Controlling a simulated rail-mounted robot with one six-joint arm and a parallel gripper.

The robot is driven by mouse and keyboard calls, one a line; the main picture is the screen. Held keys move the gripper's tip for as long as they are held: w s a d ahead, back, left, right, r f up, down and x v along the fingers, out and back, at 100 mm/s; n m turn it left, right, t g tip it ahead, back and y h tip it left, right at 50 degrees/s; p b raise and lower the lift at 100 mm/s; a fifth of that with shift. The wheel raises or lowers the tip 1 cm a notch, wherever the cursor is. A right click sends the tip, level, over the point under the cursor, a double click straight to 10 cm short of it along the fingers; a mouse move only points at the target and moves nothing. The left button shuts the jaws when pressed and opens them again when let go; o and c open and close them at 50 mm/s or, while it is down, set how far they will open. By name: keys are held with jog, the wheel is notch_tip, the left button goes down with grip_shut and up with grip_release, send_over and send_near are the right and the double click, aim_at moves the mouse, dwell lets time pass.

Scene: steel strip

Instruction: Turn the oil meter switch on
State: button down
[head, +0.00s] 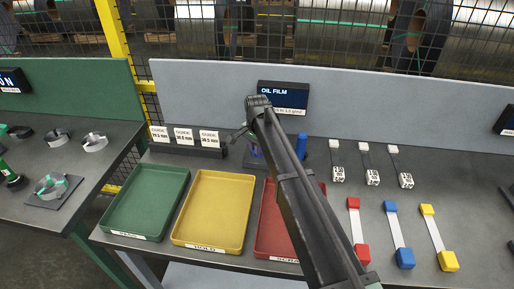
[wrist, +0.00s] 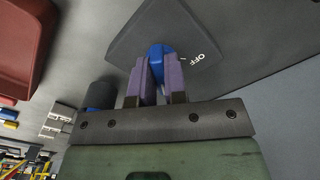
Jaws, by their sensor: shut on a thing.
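The blue switch knob (wrist: 157,50) sits on a dark grey plate (wrist: 185,28) in the wrist view. A white OFF label and a short white tick are printed to the right of the knob. The two purple fingers of my gripper (wrist: 158,64) are shut on the knob, one on each side. The fingers hide part of the knob, and I cannot tell which mark it points to. In the head view, the OIL FILM display (head: 283,92) stands behind my arm, which covers part of it and most of the switch.
A blue cylinder (head: 301,146) stands close to the right of my arm, and also shows in the wrist view (wrist: 101,94). Green (head: 112,228), yellow (head: 180,236) and red (head: 262,240) trays lie in front. White gauge labels (head: 184,137) stand left; tagged pieces and coloured blocks lie right.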

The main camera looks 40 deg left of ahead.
jog(key=shift+m, duration=0.6)
jog(key=c, duration=1.2)
grip_release()
jog(key=shift+o, duration=0.2)
notch_tip(320, 180, up, 11)
jog(key=p, duration=1.1)
jog(key=shift+f, duration=0.15)
